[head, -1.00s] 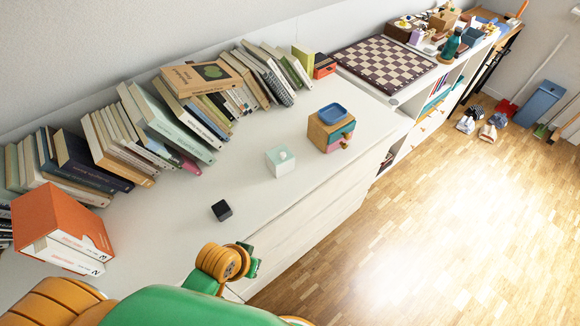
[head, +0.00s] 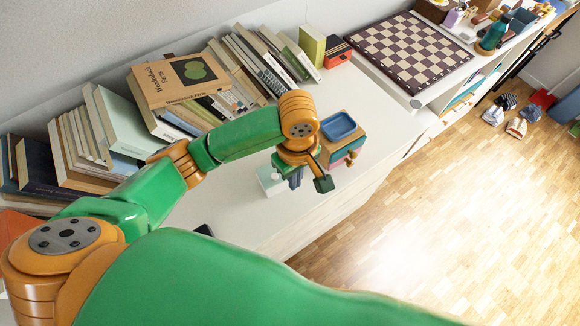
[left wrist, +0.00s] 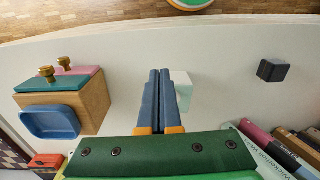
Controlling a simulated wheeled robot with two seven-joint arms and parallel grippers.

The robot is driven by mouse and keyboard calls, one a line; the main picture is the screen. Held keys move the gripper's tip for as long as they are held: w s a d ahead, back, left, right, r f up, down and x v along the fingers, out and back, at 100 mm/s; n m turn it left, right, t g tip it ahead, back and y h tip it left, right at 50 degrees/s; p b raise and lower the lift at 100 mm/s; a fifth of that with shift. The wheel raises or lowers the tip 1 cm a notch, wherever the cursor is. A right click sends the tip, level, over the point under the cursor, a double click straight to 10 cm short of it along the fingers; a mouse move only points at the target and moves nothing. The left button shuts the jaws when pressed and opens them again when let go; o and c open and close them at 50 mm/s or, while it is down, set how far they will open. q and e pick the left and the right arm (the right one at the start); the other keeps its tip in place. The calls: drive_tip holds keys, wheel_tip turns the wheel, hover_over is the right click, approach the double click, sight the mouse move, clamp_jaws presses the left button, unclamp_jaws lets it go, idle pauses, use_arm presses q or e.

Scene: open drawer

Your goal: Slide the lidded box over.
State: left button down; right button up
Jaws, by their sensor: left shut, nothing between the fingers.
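The lidded box is a small pale mint cube with a white lid and knob. In the head view the box (head: 268,182) stands on the white cabinet top, partly covered by my left gripper. In the left wrist view the box (left wrist: 184,92) shows just right of the fingers, partly behind them. My left gripper (head: 294,180) is shut and empty, with its dark blue fingers pointing down between the box and a small wooden drawer chest. The fingers (left wrist: 160,72) are very close beside the box; I cannot tell whether they touch it. My right gripper is out of view.
The wooden drawer chest (head: 350,148) with a blue tray (head: 338,126) on top stands near the box. A black cube (left wrist: 272,70) stands on the other side, with clear surface (left wrist: 225,65) between. Books (head: 180,85) line the wall. The cabinet's front edge drops to the floor.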

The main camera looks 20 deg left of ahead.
sight(282, 198)
use_arm(q)
drive_tip(key=shift+t, duration=0.3)
drive_tip(key=s+f, duration=0.4)
drive_tip(key=shift+s+f+b, duration=0.2)
drive_tip(key=shift+b, duration=0.2)
drive_tip(key=f, duration=0.3)
drive_tip(key=shift+w+f, duration=0.35)
drive_tip(key=shift+f, duration=0.05)
drive_tip(key=shift+w+a+f, duration=0.2)
drive_tip(key=shift+w+a, duration=0.8)
drive_tip(key=shift+w, duration=0.25)
drive_tip(key=shift+w+a, duration=0.2)
drive_tip(key=shift+a, duration=0.2)
drive_tip(key=shift+a+r, duration=0.15)
drive_tip(key=shift+a, duration=0.1)
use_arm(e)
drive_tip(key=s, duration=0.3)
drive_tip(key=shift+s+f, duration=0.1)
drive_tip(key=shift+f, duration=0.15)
use_arm(q)
drive_tip(key=shift+w, duration=0.1)
